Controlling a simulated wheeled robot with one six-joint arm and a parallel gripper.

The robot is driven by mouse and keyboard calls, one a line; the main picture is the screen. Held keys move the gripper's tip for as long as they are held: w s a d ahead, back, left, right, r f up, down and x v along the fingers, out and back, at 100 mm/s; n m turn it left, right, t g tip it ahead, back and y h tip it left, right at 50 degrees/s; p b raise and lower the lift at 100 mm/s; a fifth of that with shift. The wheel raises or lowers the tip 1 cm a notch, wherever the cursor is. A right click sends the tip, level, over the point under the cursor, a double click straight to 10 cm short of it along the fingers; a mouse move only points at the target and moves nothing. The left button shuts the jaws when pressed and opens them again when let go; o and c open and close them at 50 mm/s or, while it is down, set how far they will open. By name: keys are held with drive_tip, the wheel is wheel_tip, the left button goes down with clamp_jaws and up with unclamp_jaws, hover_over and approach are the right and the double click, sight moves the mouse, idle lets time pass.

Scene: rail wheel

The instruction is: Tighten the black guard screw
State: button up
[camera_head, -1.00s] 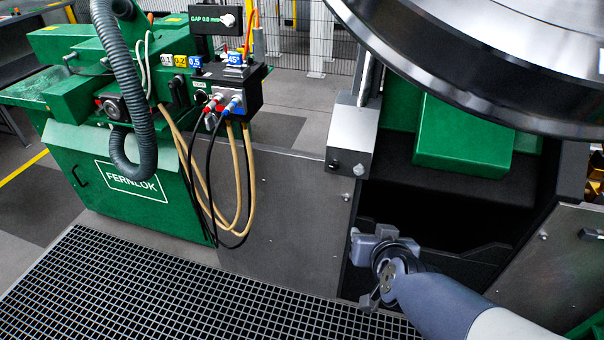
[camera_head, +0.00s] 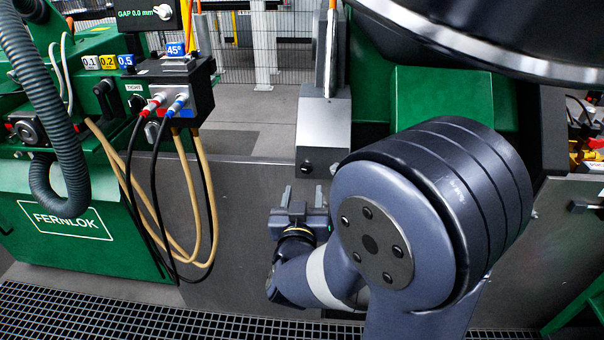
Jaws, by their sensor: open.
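A small black screw (camera_head: 307,168), which looks like the guard screw, sits low on the left of the front face of a grey metal block (camera_head: 322,135). A second, lighter screw (camera_head: 334,169) is to its right on the same block. My gripper (camera_head: 303,194) is open and empty, its two fingers pointing up just below the block in the picture. It appears apart from the black screw, though the depth between them is hard to tell. Whether the screw is loose does not show.
A green machine marked FERNLOK (camera_head: 68,225) with a black hose box (camera_head: 172,92) and hanging hoses stands left. A large dark wheel (camera_head: 480,35) overhangs the upper right. A grey panel (camera_head: 235,215) stands behind my gripper; floor grating (camera_head: 120,312) lies in front.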

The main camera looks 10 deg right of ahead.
sight(306, 170)
drive_tip(key=x, duration=0.8)
drive_tip(key=shift+w+f, duration=0.1)
drive_tip(key=shift+w, duration=0.1)
drive_tip(key=c, duration=1)
